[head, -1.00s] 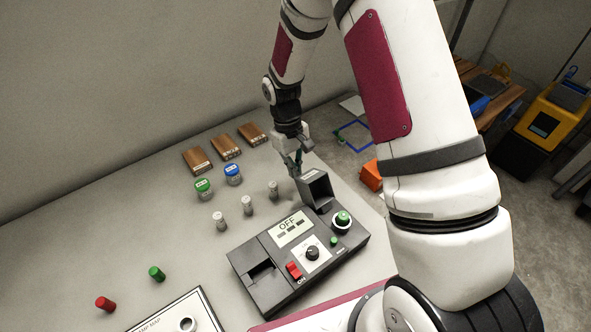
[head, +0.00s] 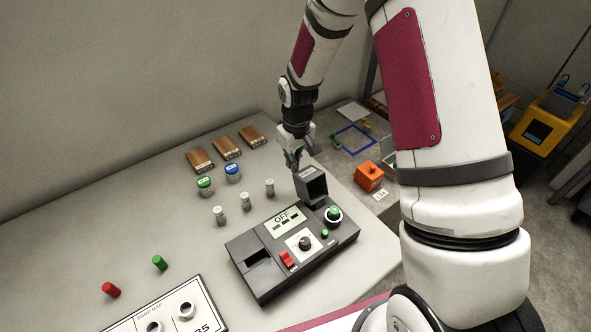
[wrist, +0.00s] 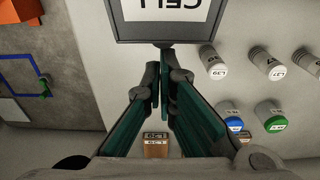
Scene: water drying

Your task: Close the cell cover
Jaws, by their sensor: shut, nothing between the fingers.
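The cell cover (head: 311,184) is a dark grey box-like lid standing raised at the far end of the dark grey device (head: 262,291). In the wrist view the cover (wrist: 168,30) shows its white label with "CELL" upside down at the top. My gripper (head: 292,167) is just behind the raised cover, on its far side. In the wrist view my gripper's (wrist: 163,62) teal fingers are together, with their tips close to the cover's edge. I cannot tell whether they touch it. The device's display reads OFF.
White-grey cells (head: 245,201) stand left of the device, with a green-topped jar (head: 205,186) and a blue-topped jar (head: 233,172) behind. Wooden blocks (head: 227,148) lie further back. An orange box (head: 369,176) is beyond the table's right edge.

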